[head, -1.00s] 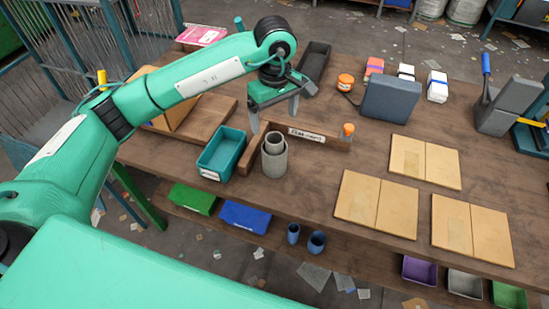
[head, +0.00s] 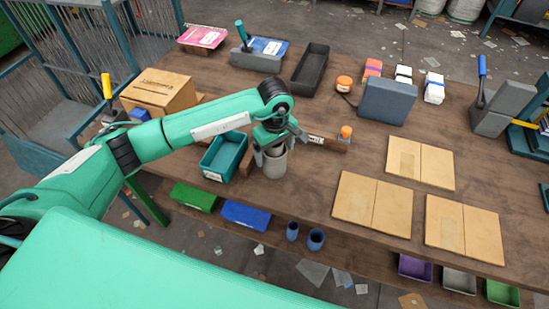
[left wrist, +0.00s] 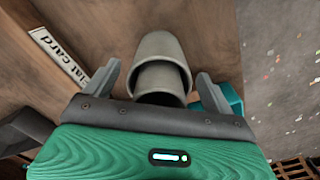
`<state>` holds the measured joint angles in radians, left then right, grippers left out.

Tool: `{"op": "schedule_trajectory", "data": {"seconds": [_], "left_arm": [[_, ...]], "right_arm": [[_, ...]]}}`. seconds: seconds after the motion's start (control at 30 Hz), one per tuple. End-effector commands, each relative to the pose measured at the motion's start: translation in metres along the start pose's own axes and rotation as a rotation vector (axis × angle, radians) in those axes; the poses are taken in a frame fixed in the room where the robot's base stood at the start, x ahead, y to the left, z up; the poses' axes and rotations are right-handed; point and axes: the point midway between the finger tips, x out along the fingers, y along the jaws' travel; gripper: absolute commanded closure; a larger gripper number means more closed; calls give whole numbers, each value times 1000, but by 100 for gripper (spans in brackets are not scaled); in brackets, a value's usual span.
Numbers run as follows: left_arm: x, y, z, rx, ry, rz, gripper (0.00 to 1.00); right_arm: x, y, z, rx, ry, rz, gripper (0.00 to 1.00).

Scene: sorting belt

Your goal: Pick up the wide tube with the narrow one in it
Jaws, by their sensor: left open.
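The wide grey tube (head: 275,171) stands upright on the workbench, right of the teal bin. In the left wrist view, the wide tube (left wrist: 163,43) shows with the narrow tube (left wrist: 160,78) inside it. My left gripper (head: 273,155) is open, with its fingers down around the top of the tubes in the head view. In the left wrist view, one finger of the left gripper (left wrist: 160,86) is on each side of the tubes, with gaps showing. The gripper hides most of the narrow tube in the head view. My right gripper is not in view.
The teal bin (head: 208,170) stands close on the left. Two blue cups (head: 315,240) stand on the lower shelf. Flat tan boards (head: 372,204) lie to the right.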

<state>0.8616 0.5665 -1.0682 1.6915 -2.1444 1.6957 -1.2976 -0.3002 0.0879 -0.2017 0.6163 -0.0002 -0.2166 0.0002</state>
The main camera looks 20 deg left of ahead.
Motion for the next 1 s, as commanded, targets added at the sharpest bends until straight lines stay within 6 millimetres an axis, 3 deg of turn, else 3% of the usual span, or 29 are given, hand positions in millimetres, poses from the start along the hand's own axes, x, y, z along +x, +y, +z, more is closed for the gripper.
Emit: {"op": "schedule_trajectory", "data": {"seconds": [0.17, 0.5, 0.8, 1.0], "left_arm": [[1, 0, 0, 0, 0, 0, 12], [0, 0, 0, 0, 0, 0, 71], [-3, 0, 0, -1, 1, 1, 71], [-23, 1, -1, 0, 2, 4, 71]], "right_arm": [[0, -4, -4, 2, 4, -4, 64], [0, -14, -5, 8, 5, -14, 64], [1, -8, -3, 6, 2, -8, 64], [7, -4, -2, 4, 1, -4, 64]]}}
